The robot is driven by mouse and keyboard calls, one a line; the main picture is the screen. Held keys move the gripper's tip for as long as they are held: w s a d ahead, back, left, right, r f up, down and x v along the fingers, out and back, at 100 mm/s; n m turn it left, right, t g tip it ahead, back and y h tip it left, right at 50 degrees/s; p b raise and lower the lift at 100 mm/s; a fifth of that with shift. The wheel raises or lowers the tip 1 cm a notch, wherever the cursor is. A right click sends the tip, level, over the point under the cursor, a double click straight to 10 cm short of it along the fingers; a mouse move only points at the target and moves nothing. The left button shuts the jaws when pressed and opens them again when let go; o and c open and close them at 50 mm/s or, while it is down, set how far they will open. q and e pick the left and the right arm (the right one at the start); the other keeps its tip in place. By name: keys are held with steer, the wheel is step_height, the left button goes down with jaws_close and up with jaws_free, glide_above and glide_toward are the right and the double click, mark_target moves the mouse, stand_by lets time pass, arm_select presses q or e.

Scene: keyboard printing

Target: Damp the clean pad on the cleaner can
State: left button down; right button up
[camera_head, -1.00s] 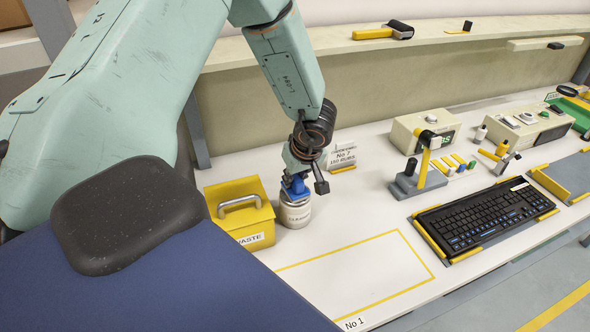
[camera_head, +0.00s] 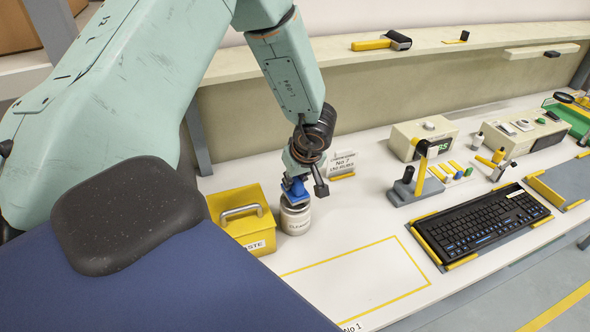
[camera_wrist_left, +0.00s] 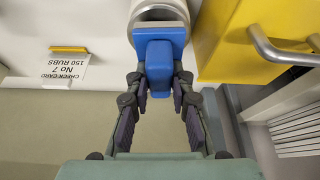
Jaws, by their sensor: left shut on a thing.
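My left gripper (camera_head: 300,176) is shut on a blue pad holder (camera_head: 294,190), right above the white cleaner can (camera_head: 295,219). The can stands upright on the bench, right of the yellow waste box. In the left wrist view the gripper fingers (camera_wrist_left: 160,88) close on the blue holder (camera_wrist_left: 159,50), whose far end overlaps the mouth of the can (camera_wrist_left: 160,13). The pad's underside is hidden, and I cannot tell whether it touches the can. My right gripper is not in view.
The yellow waste box (camera_head: 226,206) stands close at the can's left. A No 7 card (camera_head: 343,165) stands behind right. A yellow-outlined area (camera_head: 362,285) in front is empty. A black keyboard (camera_head: 482,226) and a small stand (camera_head: 415,190) are to the right.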

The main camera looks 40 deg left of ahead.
mark_target(295, 178)
arm_select(q)
steer(key=shift+r+p, duration=1.35)
steer(key=shift+p, duration=0.05)
steer(key=shift+r+p, duration=0.75)
steer(key=shift+r, duration=0.35)
